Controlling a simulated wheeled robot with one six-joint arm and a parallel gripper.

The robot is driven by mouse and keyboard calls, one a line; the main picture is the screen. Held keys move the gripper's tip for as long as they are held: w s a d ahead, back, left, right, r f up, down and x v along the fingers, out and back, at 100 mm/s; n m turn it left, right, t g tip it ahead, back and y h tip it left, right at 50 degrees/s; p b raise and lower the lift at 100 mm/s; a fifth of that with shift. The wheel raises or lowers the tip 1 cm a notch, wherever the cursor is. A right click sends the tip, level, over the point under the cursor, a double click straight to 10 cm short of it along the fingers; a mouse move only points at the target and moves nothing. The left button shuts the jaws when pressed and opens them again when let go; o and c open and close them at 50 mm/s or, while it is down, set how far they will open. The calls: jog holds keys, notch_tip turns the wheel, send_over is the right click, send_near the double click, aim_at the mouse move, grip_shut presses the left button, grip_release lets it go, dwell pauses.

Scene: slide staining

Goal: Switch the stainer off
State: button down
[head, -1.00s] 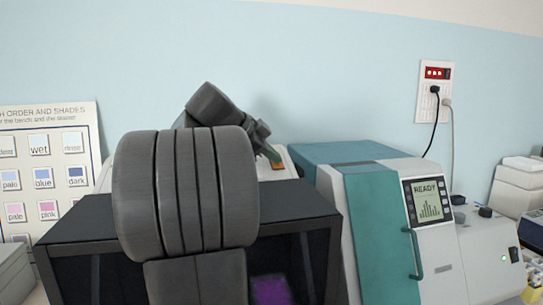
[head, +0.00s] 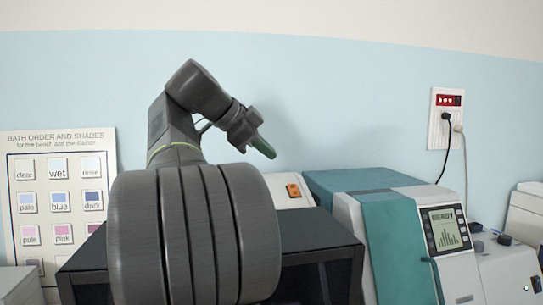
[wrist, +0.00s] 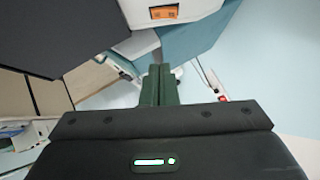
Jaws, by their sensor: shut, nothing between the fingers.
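A small orange switch (head: 293,190) sits on a white housing (head: 305,200) behind the black box. It also shows at the top of the wrist view (wrist: 164,12). My gripper (head: 266,150) has green fingers, shut and empty, up and left of the orange switch and apart from it. The fingers show shut in the wrist view (wrist: 160,85). I cannot tell which housing is the stainer.
A black open-fronted box (head: 320,240) stands in front of the orange switch. A wall socket (head: 446,105) with a red panel and plugged cables is at the right. A shade chart (head: 60,190) stands at the left. The air above the machines is clear.

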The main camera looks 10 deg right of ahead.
jog(key=shift+r, duration=0.1)
jog(key=p, duration=0.1)
jog(key=w+p, duration=0.1)
jog(key=shift+r+t+p, duration=0.3)
jog(key=shift+w, duration=0.1)
jog(key=p, duration=0.2)
send_over(294, 190)
jog(key=s+a, duration=0.2)
jog(key=s, duration=0.1)
jog(key=f, duration=0.5)
jog(key=shift+w+d+f, duration=0.1)
jog(key=shift+w+f, duration=0.1)
jog(key=shift+f, duration=0.15)
jog(key=w+f, duration=0.1)
jog(key=f+p, duration=0.1)
jog(key=f, duration=0.1)
jog(key=shift+w+d, duration=0.1)
jog(key=shift+w, duration=0.3)
jog(key=shift+w+f, duration=0.2)
jog(key=shift+f, duration=0.35)
